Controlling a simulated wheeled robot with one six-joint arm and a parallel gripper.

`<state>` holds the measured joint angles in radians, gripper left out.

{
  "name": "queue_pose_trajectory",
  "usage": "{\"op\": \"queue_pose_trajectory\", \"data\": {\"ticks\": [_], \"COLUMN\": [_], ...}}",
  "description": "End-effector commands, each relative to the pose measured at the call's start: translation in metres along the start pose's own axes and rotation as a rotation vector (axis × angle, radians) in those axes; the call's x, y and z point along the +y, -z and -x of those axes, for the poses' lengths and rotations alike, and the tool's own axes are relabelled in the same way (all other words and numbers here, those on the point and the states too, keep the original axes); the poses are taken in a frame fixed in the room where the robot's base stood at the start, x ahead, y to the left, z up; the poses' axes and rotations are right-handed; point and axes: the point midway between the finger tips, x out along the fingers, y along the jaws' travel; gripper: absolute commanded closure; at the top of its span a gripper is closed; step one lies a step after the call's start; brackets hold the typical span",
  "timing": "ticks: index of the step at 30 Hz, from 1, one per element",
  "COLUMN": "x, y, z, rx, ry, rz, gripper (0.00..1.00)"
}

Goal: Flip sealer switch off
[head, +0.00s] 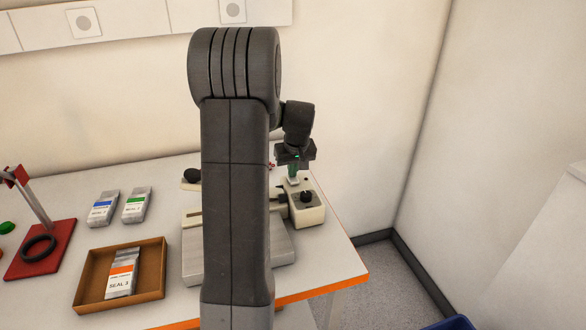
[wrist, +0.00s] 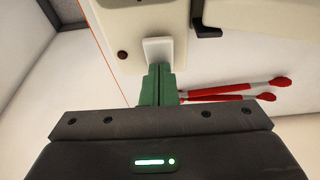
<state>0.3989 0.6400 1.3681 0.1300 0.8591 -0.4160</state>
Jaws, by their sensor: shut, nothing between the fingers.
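The sealer (head: 303,212) is a cream machine at the right end of the table, partly hidden behind my arm in the head view. In the wrist view its cream housing (wrist: 108,22) fills the top, with a white switch (wrist: 157,49) and a small dark red lamp (wrist: 122,55) that looks unlit. My gripper (head: 293,176) is above the sealer. In the wrist view its green fingers (wrist: 158,72) are shut and empty, with tips right at the switch's lower edge. I cannot tell whether they touch it or which way the switch is tilted.
Red-tipped tongs (wrist: 235,92) lie close to the fingers in the wrist view. A cardboard tray (head: 88,303) holds an orange-labelled pouch (head: 120,273). Two pouches, blue-labelled (head: 103,208) and green-labelled (head: 136,205), lie behind. A red stand (head: 60,245) is at left.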

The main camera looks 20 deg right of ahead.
Motion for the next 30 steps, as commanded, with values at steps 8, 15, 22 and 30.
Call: {"op": "queue_pose_trajectory", "data": {"ticks": [8, 15, 22, 30], "x": [0.000, 0.000, 0.000, -0.005], "y": [-0.009, -0.018, -0.018, -0.012], "z": [-0.001, 0.002, 0.003, 0.022], "rx": [-0.007, -0.008, -0.007, -0.004], "ry": [0.003, 0.003, 0.002, 0.001], "rz": [-0.002, -0.003, -0.002, 0.001], "gripper": [1.00, 1.00, 1.00, 1.00]}}
